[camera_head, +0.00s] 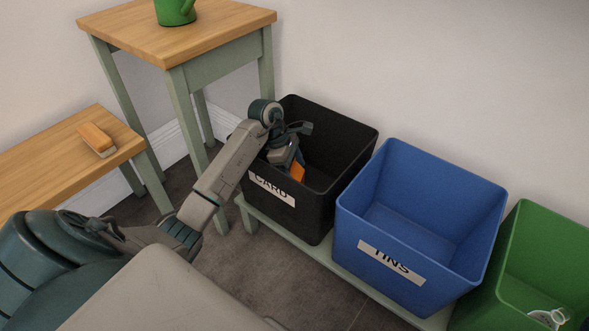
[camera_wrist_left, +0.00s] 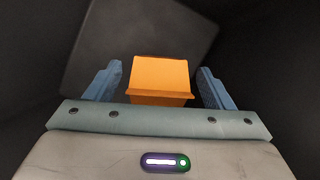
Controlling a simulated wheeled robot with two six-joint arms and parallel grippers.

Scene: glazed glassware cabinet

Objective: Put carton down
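The orange carton (camera_head: 298,173) is inside the black bin labelled CARD (camera_head: 318,204), near its front wall, partly hidden by my gripper in the head view. My left gripper (camera_head: 287,158) reaches down into this bin from above. In the left wrist view the carton (camera_wrist_left: 160,76) sits between the two blue fingers of the left gripper (camera_wrist_left: 161,88). A narrow dark gap shows on each side of it, so the fingers are apart and not pressed on it. Whether the carton rests on the bin floor I cannot tell. My right gripper is not in view.
A blue bin labelled TINS (camera_head: 421,220) and a green bin (camera_head: 540,262) holding a pale object (camera_head: 548,317) stand to the right. A high wooden table (camera_head: 215,30) with a green jug (camera_head: 175,10) and a lower table (camera_head: 60,160) with an orange-and-white block (camera_head: 97,140) are left.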

